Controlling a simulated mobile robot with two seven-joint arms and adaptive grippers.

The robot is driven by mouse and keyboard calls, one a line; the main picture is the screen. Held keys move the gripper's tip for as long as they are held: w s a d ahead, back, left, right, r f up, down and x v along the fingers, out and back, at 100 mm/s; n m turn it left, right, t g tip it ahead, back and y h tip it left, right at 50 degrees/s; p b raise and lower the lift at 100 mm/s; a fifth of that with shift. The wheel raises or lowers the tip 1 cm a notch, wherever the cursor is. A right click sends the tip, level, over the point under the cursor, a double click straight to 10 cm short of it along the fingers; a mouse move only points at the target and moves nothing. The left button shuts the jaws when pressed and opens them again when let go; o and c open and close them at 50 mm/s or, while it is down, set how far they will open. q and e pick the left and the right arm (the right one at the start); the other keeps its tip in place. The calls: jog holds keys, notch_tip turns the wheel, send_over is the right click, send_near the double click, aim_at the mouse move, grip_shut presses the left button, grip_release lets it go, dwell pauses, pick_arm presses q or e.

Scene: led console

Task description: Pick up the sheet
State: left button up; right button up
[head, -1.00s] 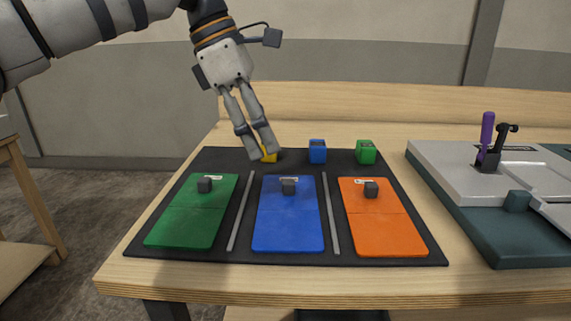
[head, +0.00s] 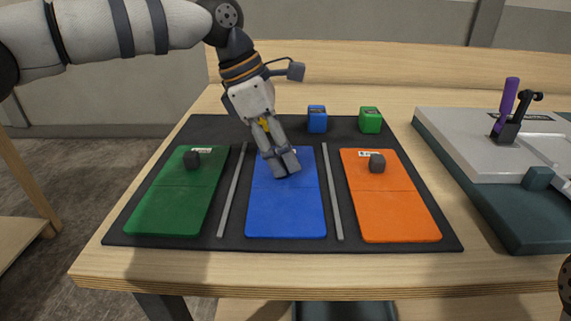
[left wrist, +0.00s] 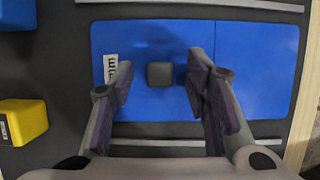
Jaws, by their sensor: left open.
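Three flat sheets lie on a dark mat: a green one (head: 178,208), a blue one (head: 285,215) and an orange one (head: 393,210). My left gripper (head: 285,163) is over the far part of the blue sheet, pointing down. In the left wrist view its fingers are open on either side of a small dark knob (left wrist: 159,74) on the blue sheet (left wrist: 255,60), with a gap on both sides. In the head view the fingers hide that knob. A white label (left wrist: 110,68) is beside the knob, partly behind a finger. My right gripper is not in view.
Behind the sheets stand a blue block (head: 317,119), a green block (head: 370,120) and a yellow block (left wrist: 22,122), mostly hidden in the head view. Grey strips (head: 332,190) separate the sheets. A grey and teal console (head: 480,205) with a purple-handled lever (head: 506,108) is at the right.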

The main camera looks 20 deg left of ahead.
pick_arm(q)
grip_shut()
